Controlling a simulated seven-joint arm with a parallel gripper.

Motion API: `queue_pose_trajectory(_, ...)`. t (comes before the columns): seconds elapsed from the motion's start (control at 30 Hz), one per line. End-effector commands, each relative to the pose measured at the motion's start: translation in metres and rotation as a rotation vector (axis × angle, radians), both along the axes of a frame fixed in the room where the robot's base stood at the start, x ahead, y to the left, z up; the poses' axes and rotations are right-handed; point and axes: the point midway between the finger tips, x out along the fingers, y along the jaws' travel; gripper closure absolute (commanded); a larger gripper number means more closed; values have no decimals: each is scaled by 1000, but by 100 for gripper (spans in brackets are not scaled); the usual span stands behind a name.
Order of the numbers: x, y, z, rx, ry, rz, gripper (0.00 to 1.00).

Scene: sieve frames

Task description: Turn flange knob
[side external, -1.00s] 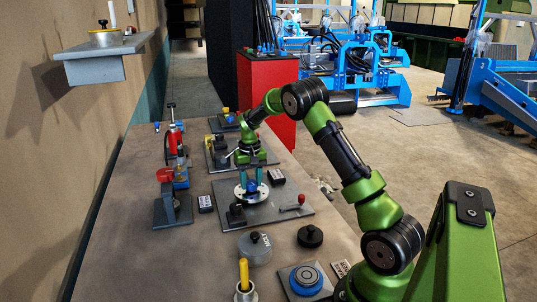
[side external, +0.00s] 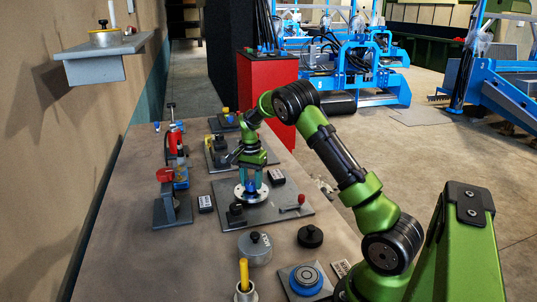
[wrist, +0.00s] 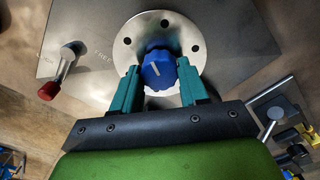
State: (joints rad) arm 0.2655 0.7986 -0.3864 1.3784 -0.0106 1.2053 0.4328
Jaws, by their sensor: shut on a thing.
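The blue flange knob (wrist: 159,70) has a white pointer line and sits in the middle of a round silver flange (wrist: 190,35) with dark holes. My gripper (wrist: 157,78) has its teal fingers on either side of the knob and is shut on it. In the side external view, my gripper (side external: 252,181) points down over the flange (side external: 241,194), with the blue knob (side external: 251,188) low between the fingers. The fingers hide parts of the knob's sides.
The flange stands on a grey plate (side external: 262,215). A red-tipped lever (wrist: 62,72) is on the same plate, beside printed lettering. A black block (side external: 236,213) stands at the plate's left. A red-and-blue fixture (side external: 180,175) stands further left, and a grey cylinder (side external: 254,249) in front.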

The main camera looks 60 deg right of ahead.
Motion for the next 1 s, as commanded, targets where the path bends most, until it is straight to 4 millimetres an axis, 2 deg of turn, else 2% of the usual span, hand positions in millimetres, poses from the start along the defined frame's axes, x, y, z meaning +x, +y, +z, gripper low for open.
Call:
queue_pose_trajectory(0.67,0,0,1,2,0,-60,87)
queue_pose_trajectory(0.7,0,0,1,2,0,-60,50)
queue_pose_trajectory(0.83,0,0,1,1,0,-59,31)
queue_pose_trajectory(1.0,0,0,0,1,0,-58,31)
